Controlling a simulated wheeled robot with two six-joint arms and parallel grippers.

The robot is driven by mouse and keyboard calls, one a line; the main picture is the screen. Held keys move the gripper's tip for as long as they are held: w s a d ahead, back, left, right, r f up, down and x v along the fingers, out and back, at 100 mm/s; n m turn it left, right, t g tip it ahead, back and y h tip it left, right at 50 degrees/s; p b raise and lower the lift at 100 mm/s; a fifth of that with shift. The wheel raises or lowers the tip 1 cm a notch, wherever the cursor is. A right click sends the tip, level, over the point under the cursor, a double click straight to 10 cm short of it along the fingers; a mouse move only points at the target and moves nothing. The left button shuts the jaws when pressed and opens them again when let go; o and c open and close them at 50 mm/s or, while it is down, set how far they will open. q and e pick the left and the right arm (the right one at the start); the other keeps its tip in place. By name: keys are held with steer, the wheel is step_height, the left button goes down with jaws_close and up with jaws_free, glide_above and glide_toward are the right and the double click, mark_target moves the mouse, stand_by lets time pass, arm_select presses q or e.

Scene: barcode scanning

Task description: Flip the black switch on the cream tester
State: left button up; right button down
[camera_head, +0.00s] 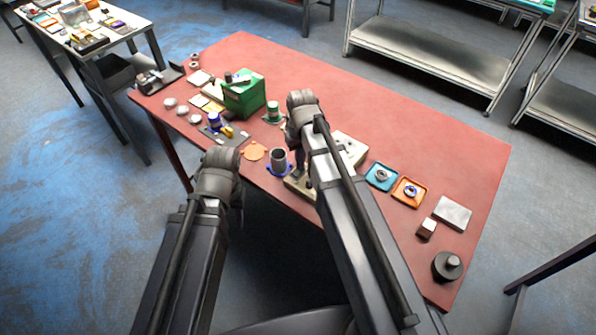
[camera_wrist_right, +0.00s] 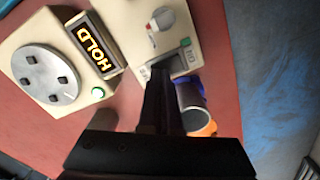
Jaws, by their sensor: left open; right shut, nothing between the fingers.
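Two cream units show in the right wrist view. One cream unit (camera_wrist_right: 30,28) has a round grey plate with dark sockets, an orange "HOLD" display (camera_wrist_right: 95,45) and a lit green button. The other cream unit (camera_wrist_right: 178,25) has a knob and a small dark panel with a green spot (camera_wrist_right: 186,56). I cannot make out the black switch clearly. My right gripper (camera_wrist_right: 160,72) is shut and empty, its tips by that second unit's near edge; contact is unclear. In the head view my right arm hides much of both units. My left gripper (camera_head: 236,194) is open, by the table's front edge.
A grey cup (camera_head: 279,159) on a blue base stands left of my right arm, close to the right gripper. A green box (camera_head: 244,97), an orange disc (camera_head: 253,151), and blue (camera_head: 370,179) and orange (camera_head: 399,191) trays are on the red table (camera_head: 440,150). Its back right is clear.

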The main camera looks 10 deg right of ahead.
steer(key=shift+f, duration=0.2)
steer(key=shift+r, duration=0.1)
step_height(320, 180, up, 7)
steer(key=p, duration=0.7)
stand_by(0.3)
steer(key=s+a+n+h, duration=0.1)
steer(key=s+a+n, duration=0.1)
steer(key=s+a, duration=0.8)
steer(key=s, duration=0.4)
steer(key=shift+s+a, duration=0.15)
steer(key=shift+a, duration=0.1)
